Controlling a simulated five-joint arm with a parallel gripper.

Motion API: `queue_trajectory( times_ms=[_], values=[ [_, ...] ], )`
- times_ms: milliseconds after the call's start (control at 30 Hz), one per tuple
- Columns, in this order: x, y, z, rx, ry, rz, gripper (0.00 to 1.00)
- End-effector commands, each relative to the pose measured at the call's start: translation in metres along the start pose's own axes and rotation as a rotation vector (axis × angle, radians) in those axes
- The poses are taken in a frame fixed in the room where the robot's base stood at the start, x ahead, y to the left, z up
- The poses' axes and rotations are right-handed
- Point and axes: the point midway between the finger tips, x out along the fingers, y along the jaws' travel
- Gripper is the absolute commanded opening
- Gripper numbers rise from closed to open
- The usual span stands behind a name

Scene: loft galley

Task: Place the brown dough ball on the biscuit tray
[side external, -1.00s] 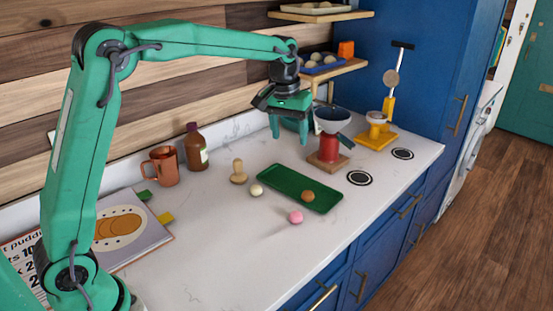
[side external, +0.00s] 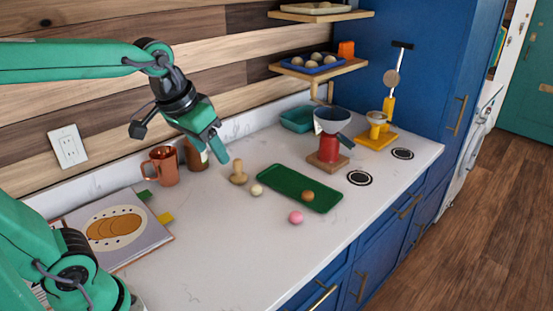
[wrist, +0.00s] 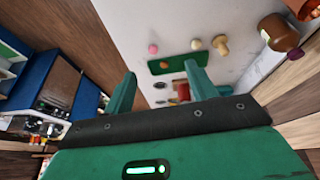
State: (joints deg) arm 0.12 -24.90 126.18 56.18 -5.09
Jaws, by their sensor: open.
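The brown dough ball (side external: 307,196) rests on the right part of a flat green tray (side external: 283,182) on the white counter. The green tray also shows beyond my fingers in the wrist view (wrist: 186,57). My gripper (side external: 220,152) is open and empty, raised above the counter near the bottle, left of the green tray and apart from the ball. Its two spread fingers show in the wrist view (wrist: 163,85) with nothing between them. I cannot tell from the pictures alone which tray is called the biscuit tray.
A cream ball (side external: 256,190), a wooden peg-like piece (side external: 238,174) and a pink ball (side external: 295,217) lie near the tray. A copper mug (side external: 162,167), brown bottle (side external: 195,157), teal dish (side external: 297,119) and red scale (side external: 322,150) stand behind. A blue tray (side external: 290,69) of balls sits on a shelf.

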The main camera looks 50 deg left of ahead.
Motion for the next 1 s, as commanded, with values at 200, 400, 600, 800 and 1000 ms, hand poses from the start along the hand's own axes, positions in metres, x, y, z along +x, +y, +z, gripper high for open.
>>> queue_trajectory(
  times_ms=[200,400,600,800,1000],
  values=[
    [-0.001,-0.005,0.048,0.047,0.058,0.003,0.57],
    [0.003,-0.007,0.075,0.077,0.09,0.004,0.57],
    [0.006,-0.008,0.084,0.088,0.099,0.003,0.57],
    [0.006,-0.008,0.084,0.088,0.098,0.003,0.57],
    [0.006,-0.008,0.084,0.087,0.098,0.003,0.57]
  ],
)
